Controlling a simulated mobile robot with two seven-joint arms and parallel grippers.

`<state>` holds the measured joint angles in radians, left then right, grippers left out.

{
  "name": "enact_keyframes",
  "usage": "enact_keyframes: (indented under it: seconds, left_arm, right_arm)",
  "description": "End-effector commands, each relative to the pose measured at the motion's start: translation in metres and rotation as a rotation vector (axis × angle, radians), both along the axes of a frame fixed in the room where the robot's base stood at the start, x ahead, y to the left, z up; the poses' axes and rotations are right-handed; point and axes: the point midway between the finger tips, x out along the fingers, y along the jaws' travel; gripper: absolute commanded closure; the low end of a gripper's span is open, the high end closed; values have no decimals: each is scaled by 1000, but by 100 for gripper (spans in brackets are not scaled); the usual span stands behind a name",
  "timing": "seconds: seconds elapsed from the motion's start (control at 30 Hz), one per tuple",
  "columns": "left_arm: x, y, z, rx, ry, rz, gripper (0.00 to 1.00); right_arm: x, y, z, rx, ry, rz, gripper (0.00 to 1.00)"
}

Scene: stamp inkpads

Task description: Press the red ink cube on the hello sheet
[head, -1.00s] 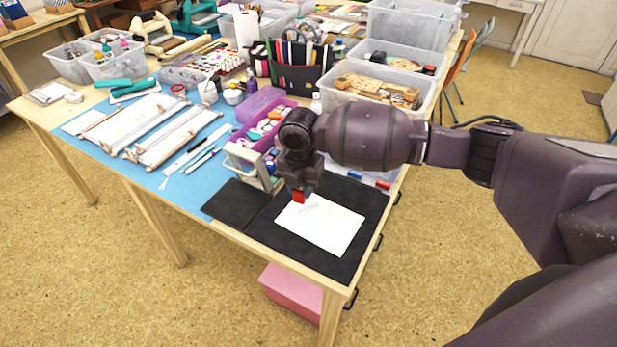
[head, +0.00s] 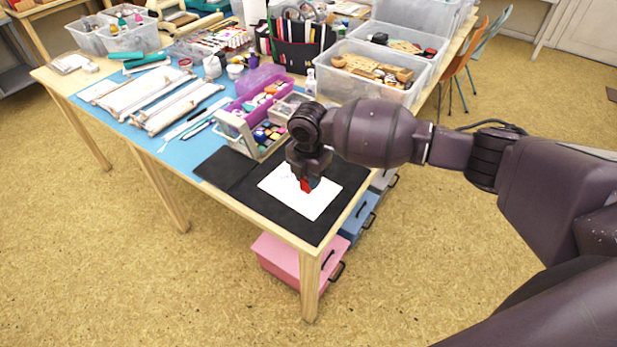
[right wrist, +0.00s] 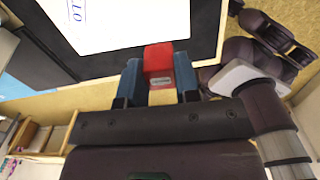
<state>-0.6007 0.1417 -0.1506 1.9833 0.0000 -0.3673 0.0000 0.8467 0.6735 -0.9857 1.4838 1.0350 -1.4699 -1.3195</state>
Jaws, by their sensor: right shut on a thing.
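The red ink cube (head: 309,184) is in my right gripper (head: 307,177), just above or at the white hello sheet (head: 318,203). Contact cannot be told. In the right wrist view the red ink cube (right wrist: 159,62) sits between the two blue-grey fingers of my right gripper (right wrist: 160,80), which are shut on it. The hello sheet (right wrist: 140,18) shows at the top left there, with blue letters ending in "LO". The sheet lies on a black mat (head: 277,214) at the table's near corner. My left gripper is not in view.
A purple and white organizer (head: 245,120) with small inkpads stands behind the mat. A clear bin of wooden stamps (head: 375,78) is at the back right. Pink (head: 280,262) and blue (head: 362,214) drawers are below the table.

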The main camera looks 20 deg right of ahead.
Motion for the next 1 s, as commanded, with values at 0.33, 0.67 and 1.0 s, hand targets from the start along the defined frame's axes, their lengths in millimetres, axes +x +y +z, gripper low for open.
enact_keyframes:
  seconds: [0.33, 0.67, 1.0]
  left_arm:
    - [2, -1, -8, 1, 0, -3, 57]
    - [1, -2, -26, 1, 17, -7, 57]
    - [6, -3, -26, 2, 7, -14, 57]
  right_arm:
    - [-1, 1, -16, 1, 3, -10, 87]
    - [-1, 0, -48, 0, 6, -11, 87]
    - [0, 0, -61, -1, 1, -11, 87]
